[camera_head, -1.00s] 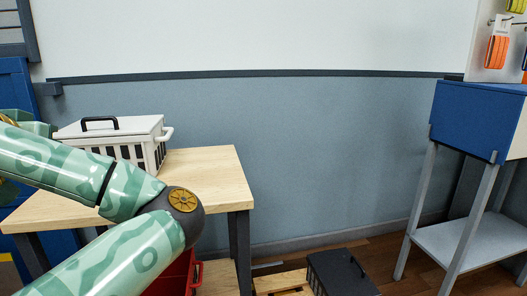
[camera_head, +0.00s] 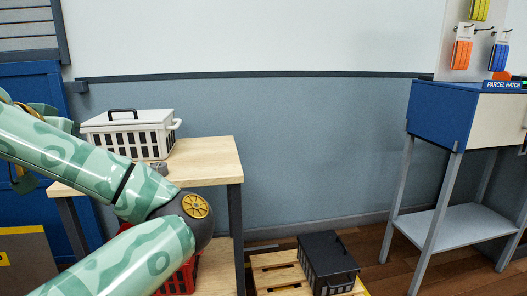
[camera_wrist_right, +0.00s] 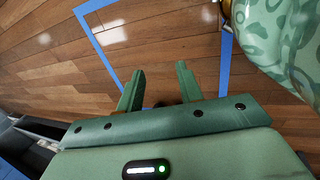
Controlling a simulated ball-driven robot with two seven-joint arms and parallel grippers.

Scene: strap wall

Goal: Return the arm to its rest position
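My left arm (camera_head: 75,165), green and patterned, comes in from the left in the head view and is bent at a dark elbow joint with a gold disc. Its gripper does not show. My right gripper (camera_wrist_right: 160,68) shows in the right wrist view with its two green fingers apart and nothing between them. It is over bare wooden floor marked with blue tape (camera_wrist_right: 105,55). My right arm does not show in the head view.
A wooden table (camera_head: 215,155) carries a white crate (camera_head: 130,130) behind my left arm. A dark crate (camera_head: 327,262) sits on a pallet (camera_head: 275,272). A red crate (camera_head: 185,275) is partly hidden by my arm. The blue parcel hatch (camera_head: 440,112) stands right, with hanging straps (camera_head: 462,54) above.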

